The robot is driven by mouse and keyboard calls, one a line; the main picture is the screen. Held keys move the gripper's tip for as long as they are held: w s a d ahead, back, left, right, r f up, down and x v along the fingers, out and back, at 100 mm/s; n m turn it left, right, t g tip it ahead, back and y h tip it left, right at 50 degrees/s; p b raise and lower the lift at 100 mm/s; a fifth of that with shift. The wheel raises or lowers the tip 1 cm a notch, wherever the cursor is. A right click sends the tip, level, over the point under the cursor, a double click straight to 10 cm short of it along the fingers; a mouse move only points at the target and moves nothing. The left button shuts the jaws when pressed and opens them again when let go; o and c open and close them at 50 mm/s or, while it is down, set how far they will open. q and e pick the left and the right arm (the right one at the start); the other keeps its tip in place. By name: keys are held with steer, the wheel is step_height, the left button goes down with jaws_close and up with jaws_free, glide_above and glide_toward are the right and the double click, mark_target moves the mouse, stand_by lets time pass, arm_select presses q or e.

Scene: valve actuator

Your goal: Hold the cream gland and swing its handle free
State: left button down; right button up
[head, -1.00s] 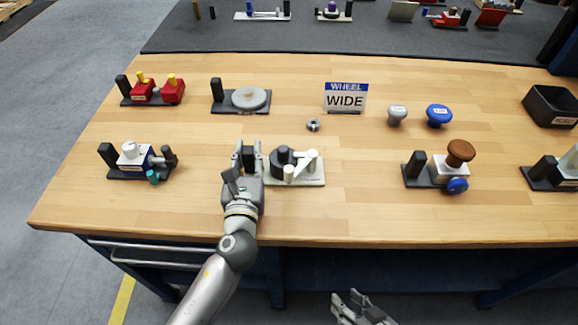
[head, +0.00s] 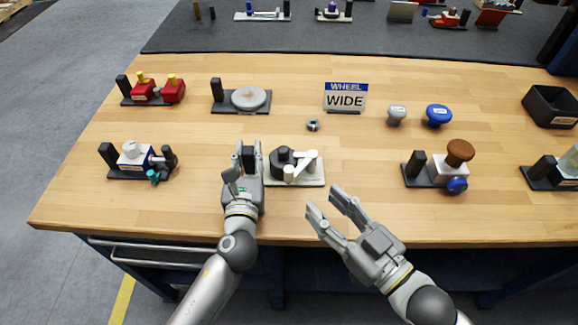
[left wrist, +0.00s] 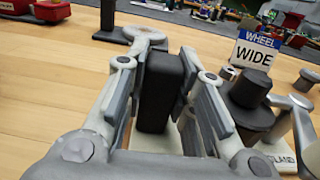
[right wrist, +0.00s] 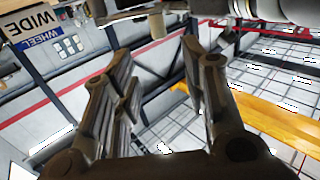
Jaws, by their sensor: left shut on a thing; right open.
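The cream gland (head: 312,181) sits on the bench, a cream base with a dark round body (head: 283,157) and a cream handle (head: 300,168). It also shows at the right of the left wrist view, where its base (left wrist: 281,159) carries partly legible lettering. A black upright post (left wrist: 160,92) stands at its left end. My left gripper (head: 246,165) is shut on this post, one finger on each side. My right gripper (head: 328,200) is open and empty over the bench's front edge, to the right of and nearer than the gland. In the right wrist view its fingers (right wrist: 160,80) are apart.
A sign (head: 345,97) reading WHEEL WIDE stands behind the gland, with a small metal nut (head: 313,125) between. A fixture with a brown knob (head: 460,152) is to the right. A blue and white fixture (head: 134,158) is to the left.

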mark_target(293, 173)
steer(key=x, duration=1.1)
steer(key=shift+w+a, duration=0.25)
steer(key=shift+w, duration=0.05)
jaws_close()
